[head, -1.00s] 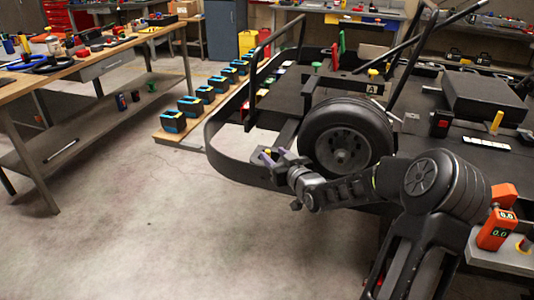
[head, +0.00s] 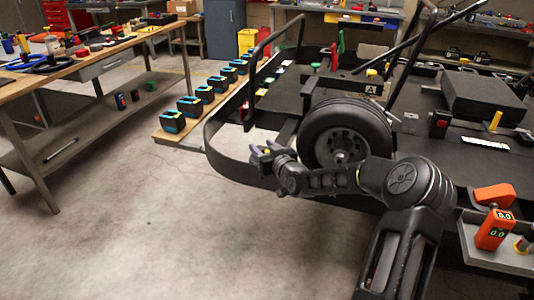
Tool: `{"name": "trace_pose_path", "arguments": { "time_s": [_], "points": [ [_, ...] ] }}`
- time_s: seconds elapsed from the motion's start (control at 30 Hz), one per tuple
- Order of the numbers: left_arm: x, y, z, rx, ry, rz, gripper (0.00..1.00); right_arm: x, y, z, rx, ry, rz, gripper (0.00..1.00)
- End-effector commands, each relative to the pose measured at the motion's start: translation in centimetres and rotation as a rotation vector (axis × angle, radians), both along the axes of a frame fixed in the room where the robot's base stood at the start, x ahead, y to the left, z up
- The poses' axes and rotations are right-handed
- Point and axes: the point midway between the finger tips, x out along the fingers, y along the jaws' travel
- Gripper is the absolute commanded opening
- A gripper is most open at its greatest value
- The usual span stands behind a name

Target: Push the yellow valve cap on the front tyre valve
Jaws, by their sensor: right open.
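The front tyre (head: 375,118) is black with a grey wheel hub (head: 341,146) and stands on the near side of the kart. Its valve is too small to make out. My right gripper (head: 260,149) is open, left of the tyre and apart from it, in front of the kart's black bumper. A small yellow spot (head: 270,143) shows at its fingers; I cannot tell whether it is the valve cap or whether it lies between the jaws. My right forearm passes just below the tyre and hides a little of its lower edge. My left gripper is not in view.
The black bumper (head: 222,160) curves around the kart's left end. A grey tray (head: 490,253) with orange gauges (head: 494,231) is at the lower right. A workbench (head: 95,55) stands at the left. Blue-and-black boxes (head: 172,123) line a low board. The floor at lower left is clear.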

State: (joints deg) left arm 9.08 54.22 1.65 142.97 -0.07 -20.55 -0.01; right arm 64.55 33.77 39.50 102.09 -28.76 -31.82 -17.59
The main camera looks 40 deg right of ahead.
Motion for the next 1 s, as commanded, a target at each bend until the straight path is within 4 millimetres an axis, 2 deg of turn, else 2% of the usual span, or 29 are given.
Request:
{"name": "trace_pose_path", "arguments": {
  "time_s": [0.57,1.0],
  "points": [
    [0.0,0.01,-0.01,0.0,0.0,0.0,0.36,0.01,-0.01,-0.01,0.0,0.0,0.0,0.45],
    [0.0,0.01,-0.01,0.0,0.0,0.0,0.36,0.0,-0.02,-0.01,0.0,0.0,0.0,0.1]
  ]
}}
